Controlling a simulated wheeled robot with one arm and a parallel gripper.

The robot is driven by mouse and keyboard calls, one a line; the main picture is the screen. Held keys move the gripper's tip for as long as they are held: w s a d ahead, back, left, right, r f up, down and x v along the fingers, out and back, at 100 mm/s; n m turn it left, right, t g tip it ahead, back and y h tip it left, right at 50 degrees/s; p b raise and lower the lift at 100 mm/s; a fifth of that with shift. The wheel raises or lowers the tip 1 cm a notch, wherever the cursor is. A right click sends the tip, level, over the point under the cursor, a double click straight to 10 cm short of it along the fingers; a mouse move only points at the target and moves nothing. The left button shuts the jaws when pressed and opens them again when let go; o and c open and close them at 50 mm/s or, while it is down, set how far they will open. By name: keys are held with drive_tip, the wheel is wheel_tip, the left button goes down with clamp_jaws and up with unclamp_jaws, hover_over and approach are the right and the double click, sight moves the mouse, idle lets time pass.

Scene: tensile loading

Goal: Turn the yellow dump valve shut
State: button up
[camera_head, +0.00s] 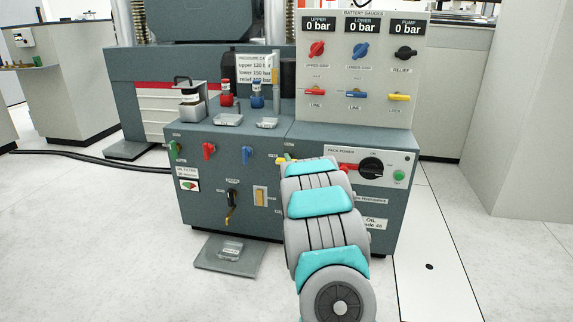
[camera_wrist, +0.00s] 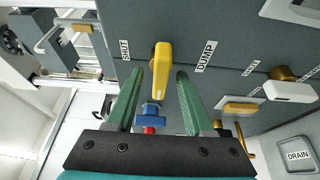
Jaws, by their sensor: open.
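The yellow dump valve handle (camera_wrist: 162,70) is in the middle of the wrist view, on the dark cabinet front. It lies between the SHUT label (camera_wrist: 124,50) and the DUMP label (camera_wrist: 206,55), its long axis upright in the picture. My gripper (camera_wrist: 160,74) is open, with one green finger to each side of the handle; a gap shows on both sides. Whether the fingertips reach as deep as the handle is unclear. In the head view a small part of the yellow handle (camera_head: 283,160) shows beside my arm, which hides my gripper.
A blue valve handle (camera_wrist: 150,111) and a red one show between my fingers, farther along the panel. A white-and-yellow handle (camera_wrist: 291,91) and a tan switch (camera_wrist: 240,106) lie to the right. The red power lever (camera_head: 348,167) is close to my arm.

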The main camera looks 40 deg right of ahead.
drive_tip(key=shift+x, duration=1.05)
drive_tip(key=shift+f, duration=0.1)
clamp_jaws()
